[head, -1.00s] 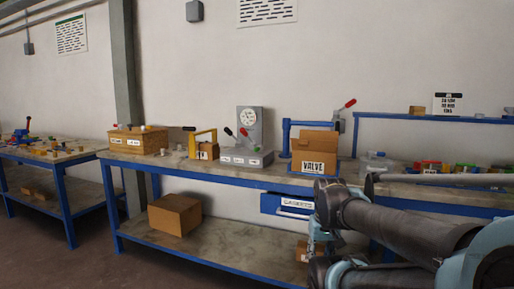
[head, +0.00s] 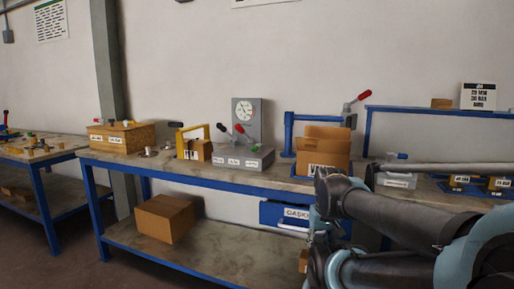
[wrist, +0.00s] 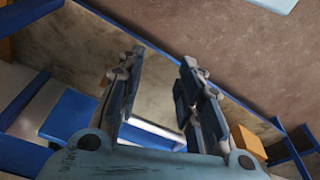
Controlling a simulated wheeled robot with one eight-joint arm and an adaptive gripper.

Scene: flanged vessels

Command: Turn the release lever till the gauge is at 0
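A round gauge with a white dial (head: 245,110) is on an upright grey panel at the back of the workbench. Its reading is too small to make out. A grey box (head: 243,160) with white labels stands in front of it, with a red-tipped lever (head: 240,129) and a dark-handled lever (head: 223,138) rising from it. I cannot tell which lever is the release lever. My gripper (wrist: 162,60) shows in the wrist view with its fingers apart and nothing between them. It is away from the gauge and levers, which are not in the wrist view.
Along the workbench (head: 130,166) are a labelled wooden box (head: 115,138), a yellow-framed item (head: 193,145), a cardboard box (head: 322,155) beside a blue frame (head: 288,130) with a red handle, and a clear bin (head: 398,180). A carton (head: 164,218) sits on the lower shelf. My arm covers the right front.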

